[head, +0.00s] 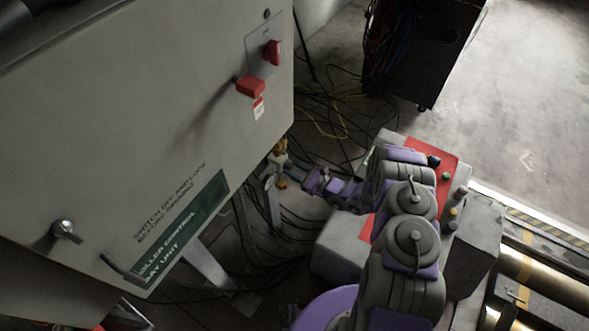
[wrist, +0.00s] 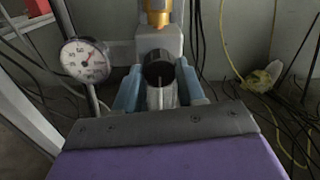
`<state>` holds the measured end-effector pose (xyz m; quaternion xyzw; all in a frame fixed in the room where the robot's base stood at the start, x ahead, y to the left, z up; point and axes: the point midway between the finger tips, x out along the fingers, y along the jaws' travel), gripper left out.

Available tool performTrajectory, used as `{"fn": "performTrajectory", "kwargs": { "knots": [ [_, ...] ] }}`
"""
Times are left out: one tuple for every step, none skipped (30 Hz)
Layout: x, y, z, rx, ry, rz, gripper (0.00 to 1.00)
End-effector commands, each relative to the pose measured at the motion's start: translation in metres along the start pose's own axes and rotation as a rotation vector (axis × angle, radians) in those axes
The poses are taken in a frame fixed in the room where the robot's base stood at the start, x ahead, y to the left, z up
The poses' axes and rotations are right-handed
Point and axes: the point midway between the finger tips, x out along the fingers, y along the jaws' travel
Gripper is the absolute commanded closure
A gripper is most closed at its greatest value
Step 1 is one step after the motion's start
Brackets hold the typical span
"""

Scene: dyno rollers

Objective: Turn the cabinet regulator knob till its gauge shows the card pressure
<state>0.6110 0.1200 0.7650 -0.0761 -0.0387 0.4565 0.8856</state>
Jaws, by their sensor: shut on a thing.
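The regulator knob (wrist: 158,70) is black with a pale line and sits between the blue fingers of my gripper (wrist: 158,90) in the wrist view. The gripper is shut on it. A brass fitting (wrist: 158,12) and a grey regulator body (wrist: 160,42) are just beyond the knob. The round white gauge (wrist: 86,60) stands to the left of the knob, with a red mark and a needle; its figures are too small to read. In the head view my gripper (head: 284,172) reaches the regulator at the cabinet's lower right edge. I cannot make out a pressure card.
The large grey cabinet (head: 120,120) fills the left, with red switch handles (head: 252,86) and a green label (head: 190,232). Black and yellow cables (head: 325,120) lie on the floor behind my arm. Rollers (head: 545,280) are at lower right. Open floor (head: 530,110) is at upper right.

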Motion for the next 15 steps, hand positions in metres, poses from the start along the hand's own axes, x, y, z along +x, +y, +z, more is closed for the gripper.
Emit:
{"fn": "performTrajectory", "kwargs": {
  "knots": [
    [0.0009,-0.0003,0.0015,0.02,0.001,0.0,0.92],
    [0.001,-0.0004,0.0017,0.036,0.001,0.0,0.92],
    [0.0007,-0.0009,0.0019,0.061,0.002,-0.001,0.92],
    [0.001,-0.0005,0.002,0.083,0.003,0.0,0.92],
    [0.0008,-0.0008,0.0017,0.104,0.004,0.0,0.92],
    [0.0007,-0.001,0.0013,0.135,0.005,-0.001,0.92],
    [0.0007,-0.0007,0.0009,0.159,0.006,0.0,0.92],
    [0.0007,-0.0009,0.0005,0.183,0.007,-0.001,0.92],
    [0.0005,-0.001,0.0001,0.215,0.008,-0.001,0.92],
    [0.0006,-0.0006,-0.0002,0.239,0.008,0.0,0.92],
    [0.0005,-0.0008,-0.0005,0.261,0.009,-0.001,0.92],
    [0.0001,-0.0012,-0.0009,0.289,0.01,-0.002,0.92],
    [0.0002,-0.0007,-0.0009,0.307,0.01,0.0,0.92],
    [0.0003,-0.0005,-0.0008,0.323,0.011,0.0,0.92],
    [0.0001,-0.0007,-0.0007,0.34,0.011,-0.001,0.92]
  ]
}}
